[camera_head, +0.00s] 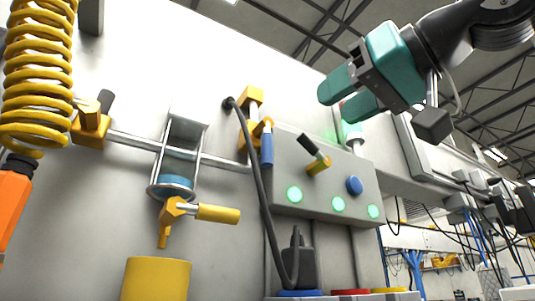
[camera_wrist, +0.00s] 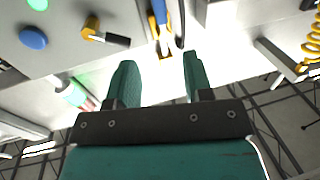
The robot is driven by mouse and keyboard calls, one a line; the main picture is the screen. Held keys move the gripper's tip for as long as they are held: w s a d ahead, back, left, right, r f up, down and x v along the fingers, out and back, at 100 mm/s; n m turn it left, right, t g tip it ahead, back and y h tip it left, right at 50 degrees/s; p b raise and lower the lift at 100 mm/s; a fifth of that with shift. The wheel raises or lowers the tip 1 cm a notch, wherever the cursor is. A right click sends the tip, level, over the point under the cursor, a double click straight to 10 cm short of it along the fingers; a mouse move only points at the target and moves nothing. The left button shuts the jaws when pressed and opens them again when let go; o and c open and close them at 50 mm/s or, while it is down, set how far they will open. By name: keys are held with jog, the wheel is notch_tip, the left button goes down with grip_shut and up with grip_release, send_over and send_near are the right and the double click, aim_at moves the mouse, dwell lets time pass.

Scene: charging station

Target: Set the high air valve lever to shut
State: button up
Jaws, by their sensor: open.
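Several yellow valves show in the head view, and I cannot tell for sure which is the high air valve. One yellow valve (camera_head: 256,131) on the pipe has a blue lever (camera_head: 267,150) hanging straight down. Its lever also shows in the wrist view (camera_wrist: 158,11). A yellow valve with a black lever (camera_head: 309,143) sits on the grey box, the lever pointing up and left. Another yellow valve (camera_head: 90,126) with a black handle is at the far left of the pipe. My gripper (camera_head: 338,101) is open and empty, above the box and apart from the levers; its fingers show in the wrist view (camera_wrist: 159,66).
A yellow-handled valve (camera_head: 217,213) hangs under the glass bowl (camera_head: 178,165). A yellow coiled hose (camera_head: 38,85) is at left. The grey control box (camera_head: 293,165) has a blue knob (camera_head: 354,185) and green lights.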

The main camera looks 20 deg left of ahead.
aim_at(271, 143)
jog(key=p+x, duration=0.6)
jog(key=x, duration=0.9)
jog(key=shift+p, duration=0.4)
jog(key=shift+w+a+f, duration=0.1)
jog(key=shift+w+a, duration=0.05)
jog(key=shift+a, duration=0.15)
jog(key=shift+c, duration=0.4)
grip_shut()
